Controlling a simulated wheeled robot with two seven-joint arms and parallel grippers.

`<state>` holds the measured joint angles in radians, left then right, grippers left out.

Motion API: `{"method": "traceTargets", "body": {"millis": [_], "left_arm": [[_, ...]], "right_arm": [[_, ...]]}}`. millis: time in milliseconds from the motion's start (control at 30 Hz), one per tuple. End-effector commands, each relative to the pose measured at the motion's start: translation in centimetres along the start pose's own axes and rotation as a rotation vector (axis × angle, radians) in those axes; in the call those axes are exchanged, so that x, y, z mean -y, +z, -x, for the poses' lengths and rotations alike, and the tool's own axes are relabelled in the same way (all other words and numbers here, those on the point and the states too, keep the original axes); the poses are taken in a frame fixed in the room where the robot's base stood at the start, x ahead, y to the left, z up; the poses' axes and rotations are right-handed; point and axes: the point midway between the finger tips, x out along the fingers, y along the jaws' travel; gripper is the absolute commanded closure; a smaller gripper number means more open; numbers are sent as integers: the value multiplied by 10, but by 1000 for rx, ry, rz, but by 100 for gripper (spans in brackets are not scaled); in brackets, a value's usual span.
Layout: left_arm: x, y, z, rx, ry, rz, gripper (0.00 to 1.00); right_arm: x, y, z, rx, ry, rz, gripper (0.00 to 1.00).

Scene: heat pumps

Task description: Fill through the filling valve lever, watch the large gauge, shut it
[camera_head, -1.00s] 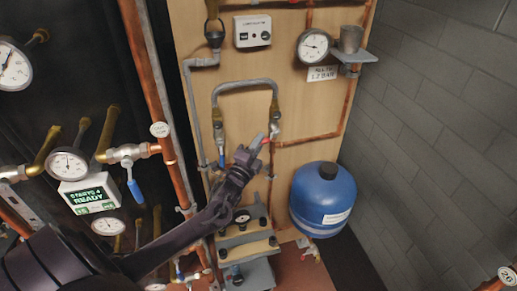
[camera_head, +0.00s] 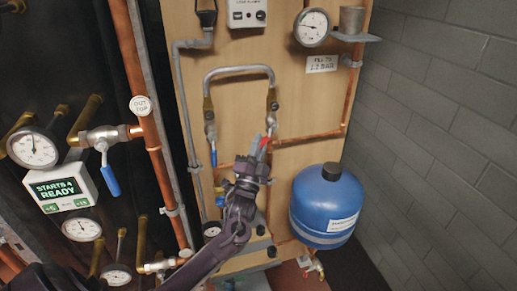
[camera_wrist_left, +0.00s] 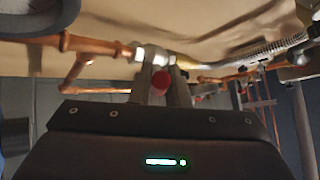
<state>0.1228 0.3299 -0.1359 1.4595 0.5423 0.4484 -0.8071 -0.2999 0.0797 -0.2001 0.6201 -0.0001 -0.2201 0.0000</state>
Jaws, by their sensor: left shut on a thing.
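The filling valve's red lever (camera_head: 264,144) shows between my left gripper's fingers, at the right end of the grey looped hose (camera_head: 238,70). My left gripper (camera_head: 262,146) is shut on this lever. In the left wrist view, the round red end of the lever (camera_wrist_left: 160,83) sits between the fingers (camera_wrist_left: 161,88), below a copper pipe; the fingers hide part of the valve. The large gauge (camera_head: 312,27) is at the upper right, above a "fill to 1.2 bar" label (camera_head: 322,64). Its needle points to the left; the figures are too small to read. My right gripper is not in view.
A blue vessel (camera_head: 326,205) hangs right of the gripper. A valve with a blue lever (camera_head: 213,155) is at the hose's left end. Another blue lever (camera_head: 110,180), a gauge (camera_head: 33,149) and a display reading "ready" (camera_head: 62,188) are at left. A grey wall closes the right.

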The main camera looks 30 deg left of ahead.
Motion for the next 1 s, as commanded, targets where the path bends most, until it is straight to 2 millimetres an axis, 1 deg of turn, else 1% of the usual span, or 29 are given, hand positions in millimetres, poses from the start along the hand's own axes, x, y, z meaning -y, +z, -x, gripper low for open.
{"method": "traceTargets", "body": {"millis": [267,300,467,767,867,1000], "left_arm": [[-2,0,1,2,4,1,100],[-2,0,1,2,4,1,83],[-1,0,1,1,4,0,63],[-1,0,2,0,2,0,63],[-2,1,12,0,3,0,63],[-3,1,37,1,5,0,63]], "right_arm": [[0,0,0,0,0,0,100],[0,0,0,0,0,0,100],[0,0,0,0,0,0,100],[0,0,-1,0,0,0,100],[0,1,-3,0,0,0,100],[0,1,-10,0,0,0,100]]}}
